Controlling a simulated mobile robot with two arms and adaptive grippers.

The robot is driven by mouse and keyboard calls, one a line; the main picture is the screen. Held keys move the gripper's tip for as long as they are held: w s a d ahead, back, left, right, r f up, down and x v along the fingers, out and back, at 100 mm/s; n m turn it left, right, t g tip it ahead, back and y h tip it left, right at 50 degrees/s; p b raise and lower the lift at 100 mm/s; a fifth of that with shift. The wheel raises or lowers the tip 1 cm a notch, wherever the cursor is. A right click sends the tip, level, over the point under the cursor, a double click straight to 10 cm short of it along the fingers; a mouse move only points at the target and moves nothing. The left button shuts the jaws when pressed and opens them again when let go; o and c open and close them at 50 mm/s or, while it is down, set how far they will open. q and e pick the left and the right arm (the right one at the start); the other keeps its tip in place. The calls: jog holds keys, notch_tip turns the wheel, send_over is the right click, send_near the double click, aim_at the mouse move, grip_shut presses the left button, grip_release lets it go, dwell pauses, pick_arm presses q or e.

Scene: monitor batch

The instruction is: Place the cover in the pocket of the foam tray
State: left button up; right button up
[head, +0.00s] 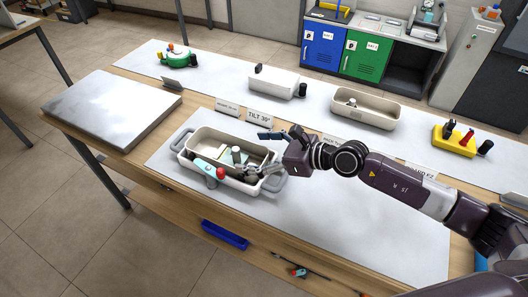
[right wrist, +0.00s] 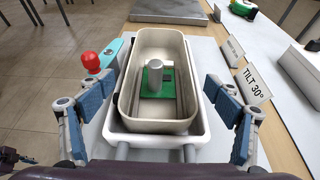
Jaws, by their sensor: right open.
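A beige open bin (head: 215,134) sits in a white tray with grey handles (head: 270,184) on the workbench. In the right wrist view the bin (right wrist: 190,110) holds a green plate (right wrist: 144,82) with a grey upright cylinder (right wrist: 154,78) on it. I cannot tell for certain which part is the cover or the foam pocket. My right gripper (head: 268,154) is above the tray's right end. My left gripper is not in view.
A teal block with a red ball (right wrist: 91,61) stands beside the bin. A "TILT 30°" sign (right wrist: 254,83) stands close by. A grey slab (head: 110,107) lies at left. A white box (head: 273,82), another beige bin (head: 385,110) and a yellow block (head: 450,142) stand behind.

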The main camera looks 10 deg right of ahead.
jog(key=shift+v, duration=1.95)
